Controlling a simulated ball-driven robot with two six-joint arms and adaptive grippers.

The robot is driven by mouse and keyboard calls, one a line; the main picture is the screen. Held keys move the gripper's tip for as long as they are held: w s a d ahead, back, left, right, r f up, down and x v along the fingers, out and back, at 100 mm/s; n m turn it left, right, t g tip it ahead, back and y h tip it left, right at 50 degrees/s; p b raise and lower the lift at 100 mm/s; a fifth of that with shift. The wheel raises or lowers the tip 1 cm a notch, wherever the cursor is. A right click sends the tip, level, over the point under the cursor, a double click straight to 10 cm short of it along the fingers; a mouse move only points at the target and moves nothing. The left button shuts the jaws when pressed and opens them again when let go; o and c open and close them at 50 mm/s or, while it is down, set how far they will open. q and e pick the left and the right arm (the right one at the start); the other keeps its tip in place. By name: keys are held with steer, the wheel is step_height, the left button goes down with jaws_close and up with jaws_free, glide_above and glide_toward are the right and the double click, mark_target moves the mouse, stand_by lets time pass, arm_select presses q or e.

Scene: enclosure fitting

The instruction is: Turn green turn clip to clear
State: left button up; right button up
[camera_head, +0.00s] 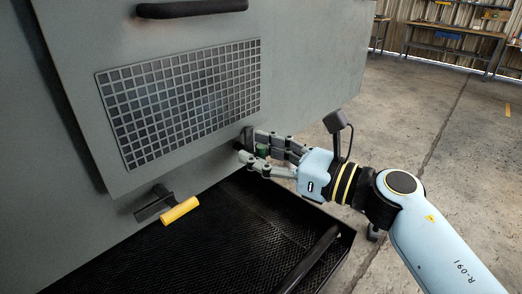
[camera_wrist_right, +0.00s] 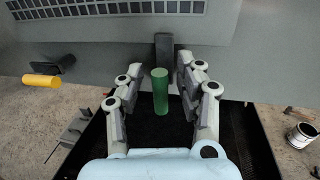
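The green turn clip (camera_wrist_right: 160,92) has a green cylindrical handle and a dark bar (camera_wrist_right: 164,48) against the grey enclosure panel's lower edge. In the head view only a little of its green handle (camera_head: 262,150) shows between my fingers. My right gripper (camera_head: 246,147) reaches in from the right at the panel's lower right corner. In the right wrist view its fingers (camera_wrist_right: 161,76) stand open on both sides of the green handle, with a visible gap on each side. My left gripper is not in view.
A yellow-handled clip (camera_head: 180,210) sits at the panel's lower left. The panel has a square-hole grille (camera_head: 185,98) and a dark top handle (camera_head: 192,8). A black mesh-bottomed tray (camera_head: 215,245) lies below. An open can (camera_wrist_right: 301,135) stands on the floor.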

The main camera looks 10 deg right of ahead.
steer(key=shift+d+f, duration=0.1)
jaws_close()
